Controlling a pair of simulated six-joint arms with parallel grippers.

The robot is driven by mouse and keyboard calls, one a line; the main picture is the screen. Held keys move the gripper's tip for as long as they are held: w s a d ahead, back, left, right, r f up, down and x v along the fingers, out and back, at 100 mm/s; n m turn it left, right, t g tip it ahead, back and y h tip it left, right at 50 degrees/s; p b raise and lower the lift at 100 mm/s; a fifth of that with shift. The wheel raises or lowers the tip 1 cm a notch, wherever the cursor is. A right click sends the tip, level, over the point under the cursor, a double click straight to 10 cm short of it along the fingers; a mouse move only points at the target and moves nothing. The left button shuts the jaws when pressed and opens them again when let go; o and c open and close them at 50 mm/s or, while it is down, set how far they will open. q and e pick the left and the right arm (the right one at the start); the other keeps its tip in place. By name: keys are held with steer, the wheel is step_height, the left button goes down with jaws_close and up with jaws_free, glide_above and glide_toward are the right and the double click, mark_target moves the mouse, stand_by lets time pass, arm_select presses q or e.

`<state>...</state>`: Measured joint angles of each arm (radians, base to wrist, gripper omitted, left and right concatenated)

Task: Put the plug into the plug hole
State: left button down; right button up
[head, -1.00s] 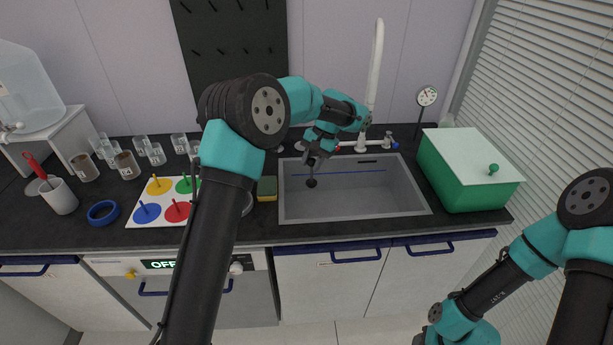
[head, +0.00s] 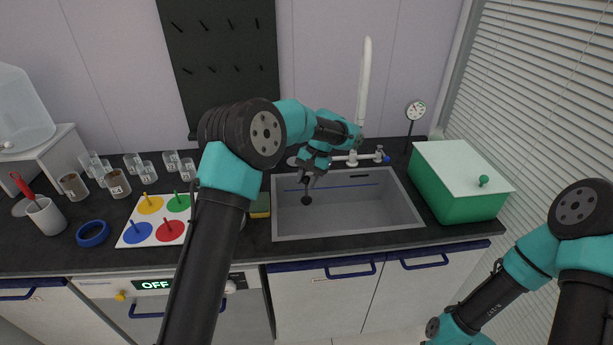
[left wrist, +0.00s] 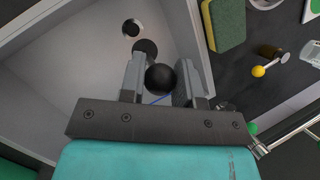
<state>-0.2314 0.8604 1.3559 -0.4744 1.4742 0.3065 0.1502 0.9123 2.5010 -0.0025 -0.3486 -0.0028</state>
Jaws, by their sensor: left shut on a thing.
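My left gripper (head: 308,182) is over the left part of the grey sink (head: 395,215), pointing down. It is shut on the black plug (head: 306,200), which hangs below the fingers. In the left wrist view, the plug's round black knob (left wrist: 160,78) sits between the two grey fingers, with a dark disc just beyond it. The plug hole (left wrist: 131,27) is a small dark round opening in the sink floor, a little beyond the disc and apart from it in the picture. The plug's height above the floor is hard to tell. My right arm is at lower right; its fingers are out of frame.
A yellow-green sponge (head: 260,205) lies by the sink's left edge. The white faucet (head: 365,95) stands behind the sink. A green box (head: 455,195) is on the right. A board with coloured circles (head: 130,236) is left. The sink's right half is empty.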

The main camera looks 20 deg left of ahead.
arm_select(q)
step_height(320, 180, down, 20)
stand_by(2.0)
steer(key=shift+f, duration=0.75)
stand_by(1.1)
steer(key=c, duration=0.8)
jaws_free()
steer(key=shift+o, duration=0.2)
steer(key=v, duration=1.2)
